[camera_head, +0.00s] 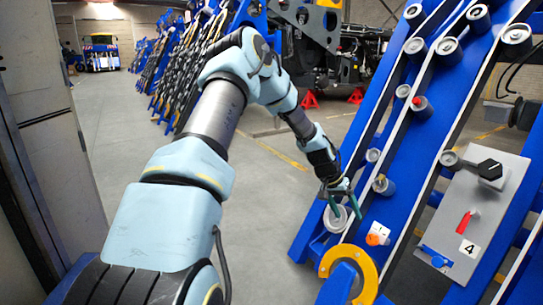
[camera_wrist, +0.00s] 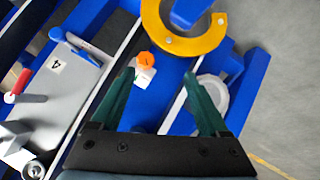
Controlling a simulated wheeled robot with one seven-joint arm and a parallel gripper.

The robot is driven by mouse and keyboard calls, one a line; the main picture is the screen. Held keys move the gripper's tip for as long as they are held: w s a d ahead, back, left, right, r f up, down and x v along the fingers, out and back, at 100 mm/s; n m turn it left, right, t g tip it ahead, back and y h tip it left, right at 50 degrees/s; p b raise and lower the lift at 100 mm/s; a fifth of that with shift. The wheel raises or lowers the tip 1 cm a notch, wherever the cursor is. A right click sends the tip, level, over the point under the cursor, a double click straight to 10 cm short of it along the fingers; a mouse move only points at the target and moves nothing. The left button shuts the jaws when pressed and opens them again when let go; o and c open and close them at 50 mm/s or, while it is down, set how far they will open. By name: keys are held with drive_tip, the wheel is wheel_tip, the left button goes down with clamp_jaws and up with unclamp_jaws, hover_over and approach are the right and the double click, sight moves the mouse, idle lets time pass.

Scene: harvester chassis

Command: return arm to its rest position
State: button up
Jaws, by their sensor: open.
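My arm reaches forward from the bottom left in the head view. My gripper (camera_head: 346,206) hangs at its end, close to the lower part of the blue chassis frame (camera_head: 398,160). In the wrist view my gripper (camera_wrist: 160,90) has its two green fingers spread apart, with nothing held between them. A small white piece with an orange knob (camera_wrist: 145,66) shows beyond the left finger, on the blue frame; the head view shows this orange-knobbed piece (camera_head: 377,235) just below and right of my fingers.
A yellow ring (camera_head: 367,262) stands at the frame's lower end. A grey panel (camera_head: 487,195) with a red lever, a black knob and a blue handle is at right. A cabinet (camera_head: 45,120) stands at left. Open floor (camera_head: 270,190) lies left of the frame. Red stands (camera_head: 310,100) are farther back.

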drive_tip(key=s+a+r+n+y, duration=0.1)
drive_tip(key=s+a+r, duration=0.2)
drive_tip(key=a, duration=0.4)
drive_tip(key=s+a+r+n+t+y, duration=0.1)
drive_tip(key=s+a+r, duration=0.15)
drive_tip(key=a, duration=0.55)
drive_tip(key=s+a+r+n+y, duration=0.1)
drive_tip(key=s+a+r+y, duration=0.1)
drive_tip(key=a+r, duration=0.35)
drive_tip(key=s+a+r+n+y, duration=0.1)
drive_tip(key=s+a+r+n, duration=0.25)
drive_tip(key=s+a, duration=1)
wheel_tip(320, 180, up, 25)
drive_tip(key=w+p, duration=0.1)
drive_tip(key=p, duration=2.4)
drive_tip(key=shift+w+a+f+t, duration=0.15)
drive_tip(key=shift+w+f+t, duration=0.05)
drive_tip(key=shift+t, duration=0.2)
